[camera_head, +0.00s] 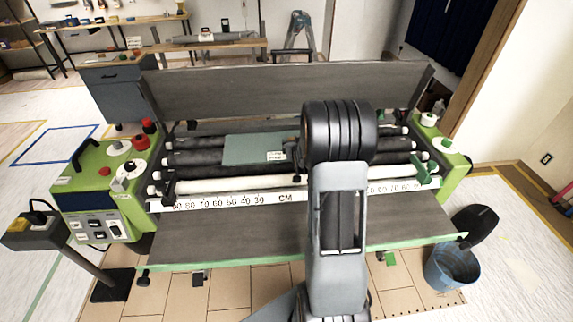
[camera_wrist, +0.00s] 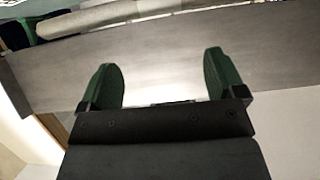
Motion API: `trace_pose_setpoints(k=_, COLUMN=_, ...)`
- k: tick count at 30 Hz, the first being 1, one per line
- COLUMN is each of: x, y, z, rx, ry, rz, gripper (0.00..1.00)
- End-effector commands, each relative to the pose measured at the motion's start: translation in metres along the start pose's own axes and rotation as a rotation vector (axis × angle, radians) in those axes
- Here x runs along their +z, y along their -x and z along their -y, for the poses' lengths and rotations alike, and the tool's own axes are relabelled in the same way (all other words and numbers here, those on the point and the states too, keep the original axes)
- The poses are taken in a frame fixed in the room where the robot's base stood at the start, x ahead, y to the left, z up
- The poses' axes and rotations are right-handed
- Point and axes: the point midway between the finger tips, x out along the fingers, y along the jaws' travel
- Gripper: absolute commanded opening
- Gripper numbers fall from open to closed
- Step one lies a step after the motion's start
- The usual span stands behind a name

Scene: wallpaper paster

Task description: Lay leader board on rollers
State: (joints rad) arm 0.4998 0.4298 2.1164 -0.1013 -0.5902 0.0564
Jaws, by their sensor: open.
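The leader board, a flat grey-green rectangle with a small white label, is the board (camera_head: 250,149) lying across the dark rollers (camera_head: 190,158) in the head view, left of my arm. Its right edge is close to my arm. My gripper is hidden behind my arm in the head view. In the wrist view my gripper (camera_wrist: 164,84) shows two green fingers wide apart, with nothing between them. A plain grey panel (camera_wrist: 165,60) fills the space beyond the fingers. The board is not clearly visible in the wrist view.
A blue bucket (camera_head: 450,268) stands on the floor at right.

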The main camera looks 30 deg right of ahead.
Motion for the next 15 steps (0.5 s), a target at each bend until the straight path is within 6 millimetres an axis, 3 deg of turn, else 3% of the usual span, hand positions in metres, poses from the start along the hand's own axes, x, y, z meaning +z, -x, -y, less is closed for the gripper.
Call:
trace_pose_setpoints(k=4, x=-0.021, y=0.045, z=0.044, rx=-0.060, ry=0.041, rz=0.121, gripper=0.89)
trace_pose_setpoints(k=7, x=-0.025, y=0.094, z=0.077, rx=-0.112, ry=0.081, rz=0.253, gripper=0.89)
trace_pose_setpoints(k=12, x=-0.014, y=0.189, z=0.117, rx=-0.202, ry=0.164, rz=0.476, gripper=0.89)
trace_pose_setpoints(k=15, x=-0.002, y=0.240, z=0.126, rx=-0.244, ry=0.214, rz=0.589, gripper=0.89)
